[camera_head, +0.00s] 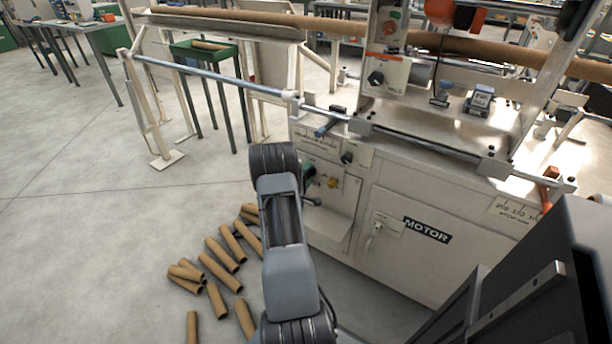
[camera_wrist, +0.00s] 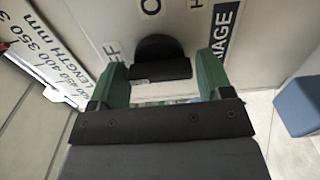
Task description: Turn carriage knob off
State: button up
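The black carriage knob (camera_wrist: 160,55) sits on the pale panel in the wrist view, beside a partly hidden dark label ending in "AGE" and the letters "FF". Its bar-shaped grip lies across the picture. My gripper (camera_wrist: 162,75) is open, with one green finger on each side of the knob. A gap shows between each finger and the knob's grip. I cannot tell whether the fingertips touch the panel. In the head view my arm hides part of the panel, and the gripper is too small there to make out clearly.
The winder cabinet (camera_head: 400,245) carries a "MOTOR" label. A metal rail (camera_head: 215,75) runs along its front above the panel. Cardboard tubes (camera_head: 222,255) lie on the floor to the left. A length scale (camera_wrist: 45,60) is near the knob, and a blue object (camera_wrist: 298,102) stands at right.

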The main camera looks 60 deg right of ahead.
jog(key=shift+o, duration=1.4)
jog(key=a+p, duration=0.2)
jog(key=a, duration=1.2)
